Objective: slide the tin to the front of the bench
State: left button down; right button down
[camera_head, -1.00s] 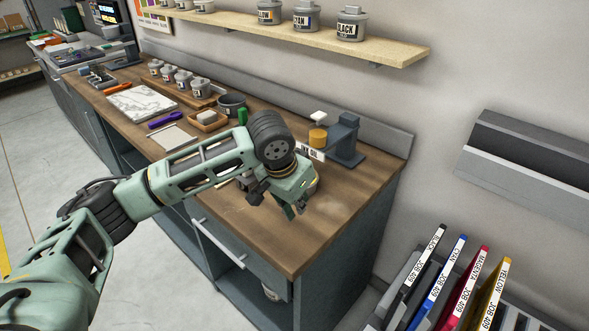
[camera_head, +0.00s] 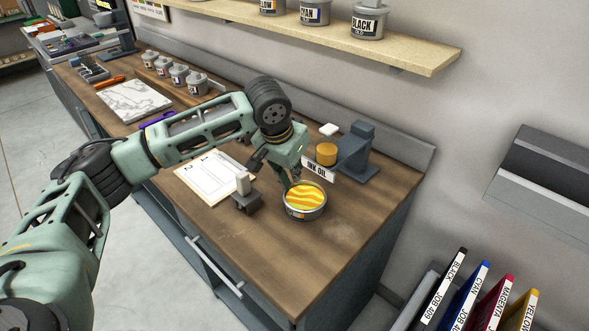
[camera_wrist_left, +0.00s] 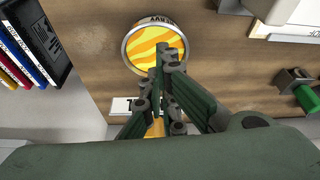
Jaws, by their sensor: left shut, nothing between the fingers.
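The tin (camera_head: 304,199) is a round grey can, open on top, with yellow and orange striped ink inside. It stands upright on the wooden bench top (camera_head: 262,255), away from the front edge. It also shows in the wrist view (camera_wrist_left: 154,46). My left gripper (camera_head: 289,179) is shut and empty at the tin's back-left side. In the wrist view its closed fingertips (camera_wrist_left: 168,58) overlap the tin's rim; I cannot tell whether they touch it. My right gripper is not in view.
An INK OIL label (camera_head: 320,170) and a blue-grey stand (camera_head: 357,152) are behind the tin. A small block-like tool (camera_head: 246,194) and a clipboard (camera_head: 207,177) lie to its left. The bench top in front of the tin is clear.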

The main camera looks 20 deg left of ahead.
pick_arm(q)
jog(key=p, duration=0.1)
send_near(299, 187)
jog(key=d+f, duration=0.1)
jog(key=s+f, duration=0.1)
jog(key=s+d+f, duration=0.1)
jog(key=shift+d+f, duration=0.35)
jog(key=shift+f, duration=0.05)
jog(key=shift+d+f, duration=0.1)
jog(key=shift+f, duration=0.2)
